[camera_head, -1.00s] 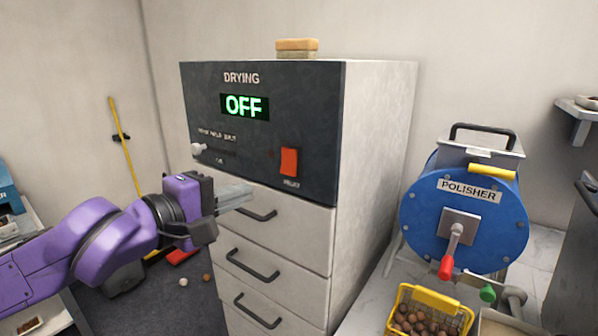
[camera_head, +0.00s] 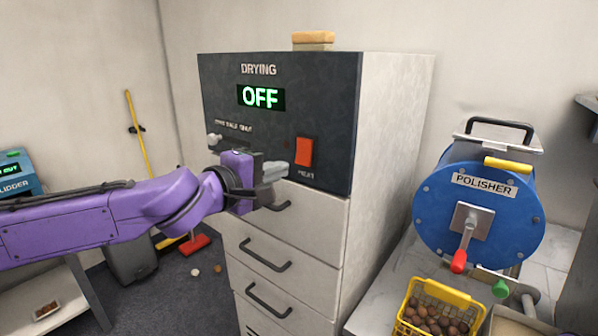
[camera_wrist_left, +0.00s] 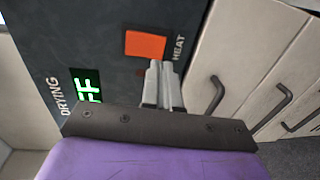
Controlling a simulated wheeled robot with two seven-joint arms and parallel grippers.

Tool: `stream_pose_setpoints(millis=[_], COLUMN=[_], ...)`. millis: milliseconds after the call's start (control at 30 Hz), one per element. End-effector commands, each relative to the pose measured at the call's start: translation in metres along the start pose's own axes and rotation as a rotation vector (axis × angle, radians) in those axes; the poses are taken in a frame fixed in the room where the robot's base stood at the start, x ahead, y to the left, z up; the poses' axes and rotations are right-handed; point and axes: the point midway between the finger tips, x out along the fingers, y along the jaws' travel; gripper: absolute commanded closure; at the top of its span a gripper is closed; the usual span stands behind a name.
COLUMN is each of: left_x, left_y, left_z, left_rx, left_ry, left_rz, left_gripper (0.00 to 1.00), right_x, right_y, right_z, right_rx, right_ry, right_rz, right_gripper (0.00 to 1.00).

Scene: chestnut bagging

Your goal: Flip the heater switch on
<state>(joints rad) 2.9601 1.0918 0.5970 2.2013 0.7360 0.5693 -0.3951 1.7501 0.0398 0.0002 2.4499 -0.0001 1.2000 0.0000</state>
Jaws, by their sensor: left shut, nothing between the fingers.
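The heater switch (camera_head: 304,152) is an orange-red rocker on the dark panel of the drying cabinet (camera_head: 345,120), above the label HEAT. The display (camera_head: 260,97) reads OFF in green. My left gripper (camera_head: 284,170) is shut and empty, with its fingertips just left of and slightly below the switch in the head view. In the left wrist view the orange switch (camera_wrist_left: 146,45) lies right beyond the shut fingertips (camera_wrist_left: 158,66). I cannot tell whether they touch it. My right gripper is not in view.
Drawers with black handles (camera_head: 265,255) sit below the panel. A knob (camera_head: 214,140) is on the panel's left, near my wrist. A blue polisher (camera_head: 480,225) and a yellow basket of chestnuts (camera_head: 450,292) stand on the right. A yellow-handled tool (camera_head: 140,140) leans at the back left.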

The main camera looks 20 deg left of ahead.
Motion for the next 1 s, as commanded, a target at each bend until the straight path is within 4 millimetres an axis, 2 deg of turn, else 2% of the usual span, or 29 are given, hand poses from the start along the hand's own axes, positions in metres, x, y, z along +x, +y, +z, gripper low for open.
stream_pose_setpoints(millis=[100,300,667,767,867,1000], left_x=[0.022,0.042,0.045,0.051,0.046,0.050], left_y=[-0.004,0.000,0.000,0.002,0.002,0.002], left_z=[0.000,0.001,0.001,0.000,-0.004,0.003], left_rx=[0.008,0.004,0.002,0.006,0.003,0.004], left_ry=[0.002,-0.002,-0.002,-0.001,0.006,-0.007], left_rz=[-0.004,-0.002,0.000,0.000,0.002,0.001], left_gripper=[1.00,1.00,1.00,1.00,1.00,1.00], right_x=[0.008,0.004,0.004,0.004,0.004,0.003], right_y=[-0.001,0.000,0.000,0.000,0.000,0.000], right_z=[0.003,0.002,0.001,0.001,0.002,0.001], right_rx=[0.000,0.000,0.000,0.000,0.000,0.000], right_ry=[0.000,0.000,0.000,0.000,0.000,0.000], right_rz=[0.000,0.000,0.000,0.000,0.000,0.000], right_gripper=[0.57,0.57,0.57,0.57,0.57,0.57])
